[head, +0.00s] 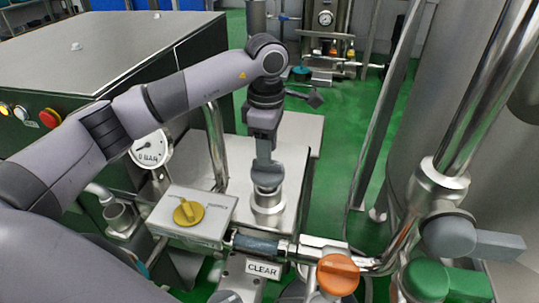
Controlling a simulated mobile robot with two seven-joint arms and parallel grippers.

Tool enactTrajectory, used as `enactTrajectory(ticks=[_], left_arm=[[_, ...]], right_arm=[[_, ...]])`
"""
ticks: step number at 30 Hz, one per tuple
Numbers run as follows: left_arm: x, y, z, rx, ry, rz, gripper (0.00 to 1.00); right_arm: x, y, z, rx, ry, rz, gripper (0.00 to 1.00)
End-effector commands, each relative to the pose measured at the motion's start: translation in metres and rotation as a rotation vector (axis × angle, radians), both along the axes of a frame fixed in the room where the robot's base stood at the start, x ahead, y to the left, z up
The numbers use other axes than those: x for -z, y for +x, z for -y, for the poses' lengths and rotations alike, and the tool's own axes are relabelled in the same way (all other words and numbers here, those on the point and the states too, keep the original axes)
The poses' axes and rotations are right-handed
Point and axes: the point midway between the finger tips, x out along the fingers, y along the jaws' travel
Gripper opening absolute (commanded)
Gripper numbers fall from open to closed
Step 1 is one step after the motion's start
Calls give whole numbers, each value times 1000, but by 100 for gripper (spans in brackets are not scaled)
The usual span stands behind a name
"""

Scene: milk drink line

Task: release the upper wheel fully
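My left gripper (266,168) points straight down near the middle of the head view. Its fingertips meet a grey rounded piece (266,182) on top of a short metal cylinder (269,208). This grey piece may be the upper wheel; no label confirms it. The fingers are seen edge-on, so their gap and any grip on the piece are hidden. An orange knob (338,275) sits on the pipework at the lower middle. A green knob (428,281) and a grey knob (449,237) with a lever are at the lower right. My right gripper is out of view.
A box with a yellow selector (188,212) and a gauge (150,148) stand left of the cylinder. A plate reading CLEAR (263,268) is below. A steel tank and slanted pipe (490,85) fill the right.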

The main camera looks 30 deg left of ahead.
Motion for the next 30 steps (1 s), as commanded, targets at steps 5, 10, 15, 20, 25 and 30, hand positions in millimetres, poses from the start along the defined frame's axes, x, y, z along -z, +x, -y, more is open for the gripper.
enactTrajectory(ticks=[5,10,15,20,25,30], left_arm=[[22,0,0,1,-1,-2,39],[30,0,0,1,-2,1,39],[31,0,0,1,-2,1,39],[31,0,1,1,-2,1,0],[30,0,1,1,-2,1,0],[30,0,1,-19,-2,1,0]], right_arm=[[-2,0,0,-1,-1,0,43],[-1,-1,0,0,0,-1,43],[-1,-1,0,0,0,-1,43],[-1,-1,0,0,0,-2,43],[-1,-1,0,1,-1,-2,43],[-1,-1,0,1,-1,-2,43]])
